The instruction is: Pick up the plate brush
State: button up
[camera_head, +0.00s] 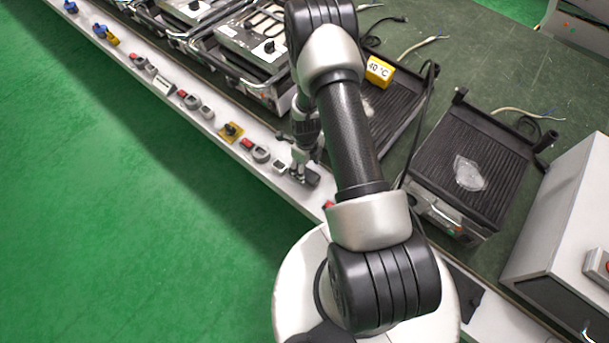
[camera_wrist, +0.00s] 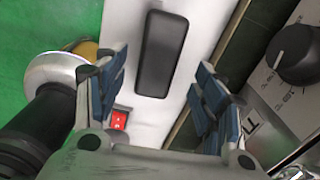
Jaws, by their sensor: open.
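A dark grey oblong block with rounded corners (camera_wrist: 162,53), which looks like the plate brush, lies on the white front ledge in the wrist view. My gripper (camera_wrist: 163,72) is open, with its blue-padded fingers apart to the left and right of the block. The block's far part extends beyond the fingertips, and nothing is visibly gripped. I cannot tell how much height separates the fingers from the block. In the head view my gripper (camera_head: 304,174) is small, over the white ledge, partly hidden by my arm, and the brush cannot be made out clearly.
The white ledge (camera_head: 232,151) carries red switches, knobs and sockets; a red switch (camera_wrist: 118,120) shows near the left finger. Grill appliances (camera_head: 257,45) stand behind it on the dark green bench. A ribbed hotplate (camera_head: 440,180) and grey cabinet (camera_head: 565,215) are at right. Green floor is clear at left.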

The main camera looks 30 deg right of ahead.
jog(key=f+b, duration=0.1)
jog(key=f, duration=0.1)
jog(key=f+b, duration=0.1)
jog(key=f, duration=0.1)
jog(key=shift+w+a+f, duration=0.1)
jog(key=shift+a+f, duration=0.1)
jog(key=shift+f, duration=0.15)
jog(key=shift+c, duration=0.3)
jog(key=c, duration=1.2)
jog(key=shift+r, duration=0.15)
notch_tip(320, 180, up, 20)
jog(key=p, duration=0.6)
